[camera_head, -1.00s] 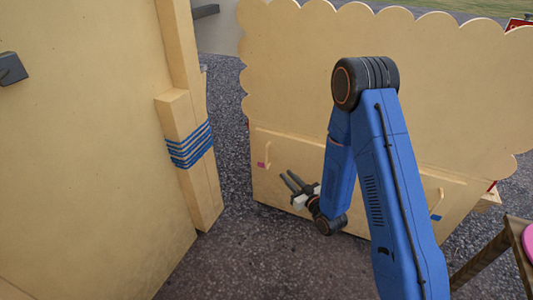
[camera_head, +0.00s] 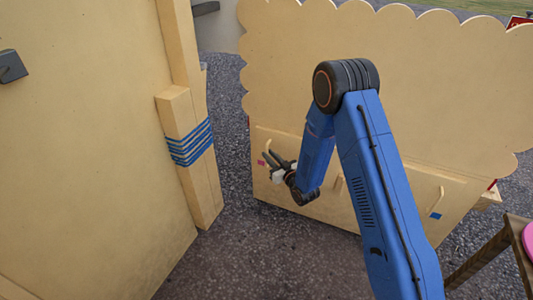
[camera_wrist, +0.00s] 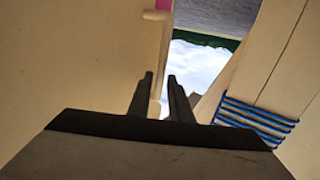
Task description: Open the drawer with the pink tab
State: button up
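The pink tab (camera_head: 261,162) is on the lower left of the cream counter front, on the left drawer. In the wrist view the pink tab (camera_wrist: 163,4) shows at the top edge. The drawer's cream bar handle (camera_wrist: 160,45) runs down beside it, and its upper end (camera_head: 268,144) shows in the head view. My gripper (camera_head: 264,155) is at this handle, fingers pointing left and up. In the wrist view my gripper (camera_wrist: 160,75) is open, and the handle appears between its fingertips. Whether they touch it I cannot tell. The drawer looks shut.
A blue tab (camera_head: 435,216) with another handle (camera_head: 438,197) is at the right of the counter front. A cream post wrapped in blue cord (camera_head: 190,145) stands to the left. A brown wooden stand (camera_head: 485,255) is at lower right. Dark ground between is free.

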jog(key=shift+x, duration=1.5)
grip_shut()
jog(key=shift+s+a, duration=0.1)
